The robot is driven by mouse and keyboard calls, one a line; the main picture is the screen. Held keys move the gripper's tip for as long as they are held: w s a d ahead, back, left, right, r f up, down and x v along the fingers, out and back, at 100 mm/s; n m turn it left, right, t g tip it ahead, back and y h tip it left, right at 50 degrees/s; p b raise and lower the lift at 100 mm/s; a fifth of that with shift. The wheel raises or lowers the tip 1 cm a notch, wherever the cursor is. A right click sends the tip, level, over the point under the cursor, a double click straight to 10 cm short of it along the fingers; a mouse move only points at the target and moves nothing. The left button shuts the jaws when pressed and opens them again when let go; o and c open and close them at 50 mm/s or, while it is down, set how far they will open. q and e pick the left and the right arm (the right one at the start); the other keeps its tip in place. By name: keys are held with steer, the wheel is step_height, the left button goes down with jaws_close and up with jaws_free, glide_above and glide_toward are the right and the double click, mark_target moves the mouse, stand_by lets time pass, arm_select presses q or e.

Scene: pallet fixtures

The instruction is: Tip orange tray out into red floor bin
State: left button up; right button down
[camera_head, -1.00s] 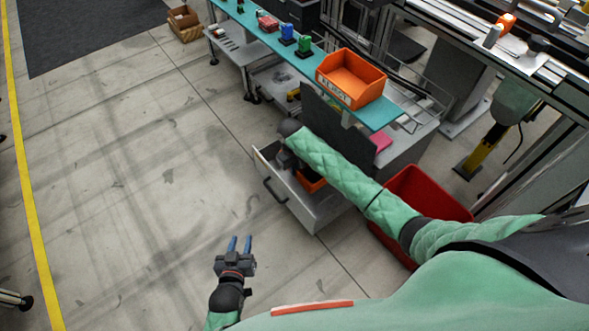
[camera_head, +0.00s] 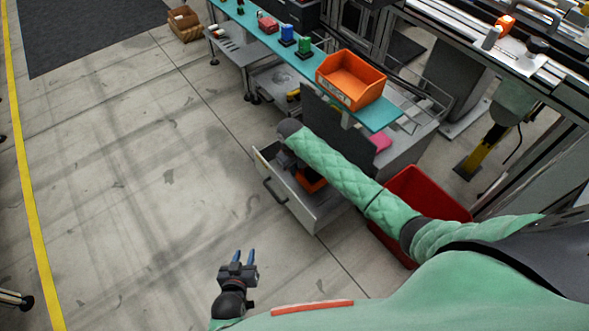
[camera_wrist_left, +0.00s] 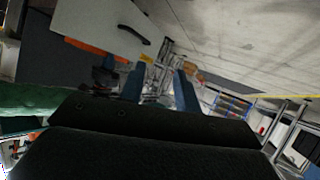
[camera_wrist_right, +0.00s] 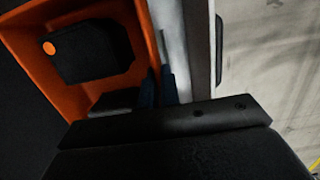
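An orange tray (camera_head: 312,181) sits in the pulled-out drawer, mostly hidden by my right arm in the head view. In the right wrist view the tray (camera_wrist_right: 105,100) holds a black block with an orange round spot. My right gripper (camera_wrist_right: 159,82) is at the tray's wall, with its fingers close together and the wall's edge between them. The red floor bin (camera_head: 437,193) stands on the floor right of the drawer, partly behind my right arm. My left gripper (camera_head: 243,257) is open and empty above the floor; its parted fingers show in the left wrist view (camera_wrist_left: 160,85).
The open drawer (camera_head: 318,215) juts out from the bench. Another orange bin (camera_head: 350,92) stands on the teal shelf (camera_head: 380,117), with green and blue items further along. A cardboard box (camera_head: 184,22) is at the back.

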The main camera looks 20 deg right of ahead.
steer(key=shift+r, duration=0.1)
arm_select(q)
steer(key=shift+s+a+f+g, duration=0.1)
steer(key=shift+s+f+g, duration=0.1)
steer(key=shift+s+f, duration=0.3)
steer(key=shift+s+f+g, duration=0.15)
steer(key=shift+f+g, duration=0.05)
steer(key=shift+f, duration=0.5)
steer(key=shift+s+f, duration=0.15)
steer(key=shift+f, duration=0.05)
